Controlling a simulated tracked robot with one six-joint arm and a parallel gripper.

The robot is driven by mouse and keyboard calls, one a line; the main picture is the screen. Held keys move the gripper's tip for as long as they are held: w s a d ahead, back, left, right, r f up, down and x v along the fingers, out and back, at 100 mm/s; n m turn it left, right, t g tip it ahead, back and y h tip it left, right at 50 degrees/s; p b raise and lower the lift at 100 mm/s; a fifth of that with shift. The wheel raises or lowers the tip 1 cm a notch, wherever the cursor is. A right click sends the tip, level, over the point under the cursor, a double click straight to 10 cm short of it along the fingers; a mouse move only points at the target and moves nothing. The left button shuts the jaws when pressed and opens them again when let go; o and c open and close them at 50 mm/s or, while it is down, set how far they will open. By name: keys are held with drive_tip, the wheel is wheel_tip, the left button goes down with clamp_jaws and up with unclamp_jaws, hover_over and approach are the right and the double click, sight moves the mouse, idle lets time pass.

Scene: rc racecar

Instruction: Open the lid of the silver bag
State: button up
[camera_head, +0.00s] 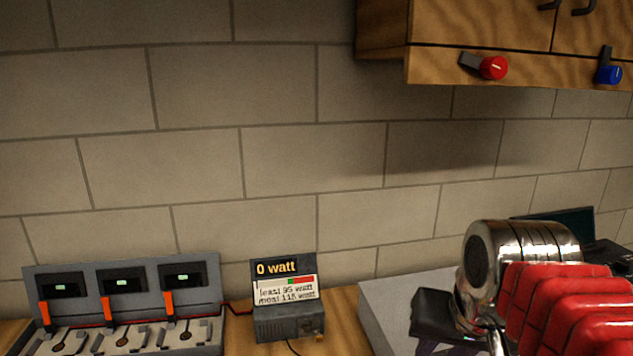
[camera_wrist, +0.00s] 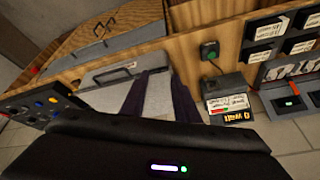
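The silver bag appears to be the flat grey case with a dark handle (camera_wrist: 108,82) in the wrist view. A grey flat top (camera_head: 388,308) at the lower right of the head view looks like the same case. It is partly covered by my arm, and no raised lid shows. My gripper (camera_wrist: 168,74) shows in the wrist view as two dark purple fingers over the grey surface.
A watt meter reading 0 watt (camera_head: 285,300) stands left of the grey top. A charger panel with orange levers (camera_head: 125,305) is farther left. A wooden cabinet (camera_head: 480,30) with a red knob (camera_head: 492,67) hangs above. A control box with knobs (camera_wrist: 35,105) shows in the wrist view.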

drive_tip(key=s+a+f+n+t, duration=0.1)
drive_tip(key=s+a+f+n, duration=0.1)
drive_tip(key=s+f, duration=0.3)
wheel_tip(320, 180, down, 2)
drive_tip(key=shift+a+f+n, duration=0.15)
drive_tip(key=shift+f+n, duration=0.1)
drive_tip(key=shift+n, duration=0.25)
drive_tip(key=shift+s, duration=0.1)
